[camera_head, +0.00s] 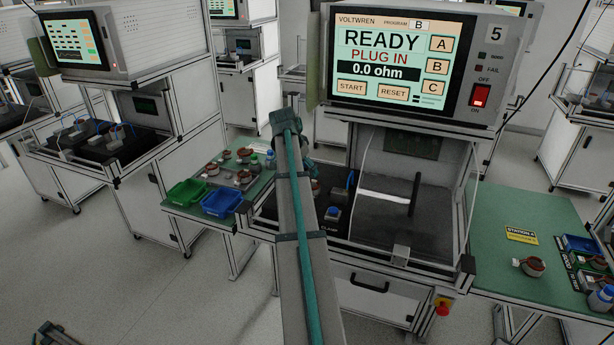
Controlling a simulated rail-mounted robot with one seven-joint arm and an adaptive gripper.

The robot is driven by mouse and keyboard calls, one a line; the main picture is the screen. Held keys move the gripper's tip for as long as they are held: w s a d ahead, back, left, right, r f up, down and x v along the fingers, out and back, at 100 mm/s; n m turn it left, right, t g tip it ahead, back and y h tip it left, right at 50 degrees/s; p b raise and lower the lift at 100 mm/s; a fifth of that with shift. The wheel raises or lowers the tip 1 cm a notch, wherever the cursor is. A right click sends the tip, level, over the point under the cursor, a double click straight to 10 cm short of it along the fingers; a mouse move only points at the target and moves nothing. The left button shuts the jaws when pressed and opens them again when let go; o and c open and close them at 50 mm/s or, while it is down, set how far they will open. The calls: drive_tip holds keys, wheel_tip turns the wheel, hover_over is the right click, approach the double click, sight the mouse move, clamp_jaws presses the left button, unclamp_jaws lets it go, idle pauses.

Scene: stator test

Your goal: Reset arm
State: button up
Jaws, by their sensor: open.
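My arm (303,240) rises from the bottom middle of the picture to an elbow near the left side of the test station. A short teal part of it shows behind the elbow, and the rest is hidden by the arm itself. I cannot make out my gripper. The test station (497,75) numbered 5 stands in front of me. Its screen (391,60) reads READY, PLUG IN and 0.0 ohm, with program B. Its clear guard (408,180) with a dark upright handle is at the test bay.
A green side table (185,207) at left holds a green bin (187,192), a blue bin (222,202) and several stators. A right table (500,260) holds a stator (533,266), a yellow label (521,235) and small trays. Other stations stand behind.

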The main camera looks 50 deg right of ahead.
drive_tip(key=shift+a+r, duration=0.15)
drive_tip(key=shift+r, duration=0.25)
drive_tip(key=shift+r, duration=0.1)
idle(0.4)
